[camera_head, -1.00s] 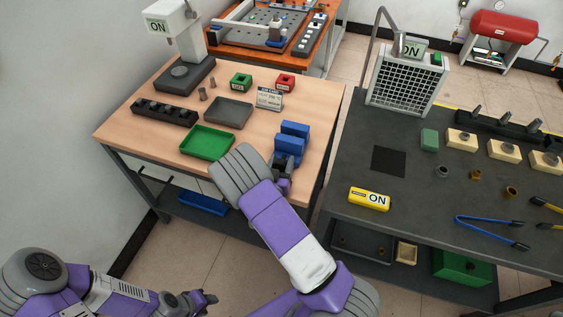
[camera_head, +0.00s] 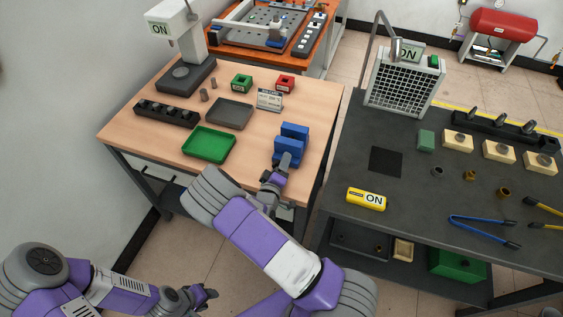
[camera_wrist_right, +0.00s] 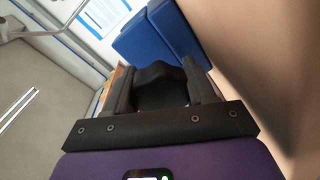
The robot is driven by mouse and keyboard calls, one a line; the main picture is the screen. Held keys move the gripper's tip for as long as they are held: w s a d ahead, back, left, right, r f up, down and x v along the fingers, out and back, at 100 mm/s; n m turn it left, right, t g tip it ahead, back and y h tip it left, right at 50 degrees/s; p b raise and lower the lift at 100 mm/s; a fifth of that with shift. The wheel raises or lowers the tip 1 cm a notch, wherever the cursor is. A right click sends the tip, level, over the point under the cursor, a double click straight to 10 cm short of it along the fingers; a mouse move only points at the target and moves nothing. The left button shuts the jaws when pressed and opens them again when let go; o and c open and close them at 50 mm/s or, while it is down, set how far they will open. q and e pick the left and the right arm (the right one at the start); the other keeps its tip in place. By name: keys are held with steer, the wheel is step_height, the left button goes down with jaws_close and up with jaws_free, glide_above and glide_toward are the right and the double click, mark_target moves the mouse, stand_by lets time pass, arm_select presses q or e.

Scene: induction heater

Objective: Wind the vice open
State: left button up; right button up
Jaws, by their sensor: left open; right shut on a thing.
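The blue vice (camera_head: 291,143) stands at the right front edge of the wooden table, and its blue jaw blocks also show in the right wrist view (camera_wrist_right: 165,30). My right gripper (camera_head: 276,178) is at the vice's near end, below the blue blocks. In the right wrist view its two fingers (camera_wrist_right: 163,88) are shut on a dark part in front of the vice, which looks like the vice handle (camera_wrist_right: 160,85). The handle's full shape is hidden. My left gripper (camera_head: 205,294) is open and empty, low in front of the table, well away from the vice.
A green tray (camera_head: 209,144) and a grey tray (camera_head: 229,113) lie left of the vice. A sign (camera_head: 269,99) stands behind it.

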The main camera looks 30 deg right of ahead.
steer(key=n+p, duration=0.1)
steer(key=n, duration=0.3)
steer(key=shift+a+f+g, duration=0.1)
steer(key=shift+g, duration=0.2)
steer(key=n, duration=0.4)
steer(key=shift+n+g+h, duration=0.3)
steer(key=n, duration=0.3)
steer(key=shift+s+f, duration=0.1)
steer(key=n, duration=0.4)
steer(key=shift+h, duration=0.4)
steer(key=o, duration=1)
steer(key=shift+c, duration=0.2)
steer(key=shift+o, duration=0.2)
steer(key=shift+r, duration=0.2)
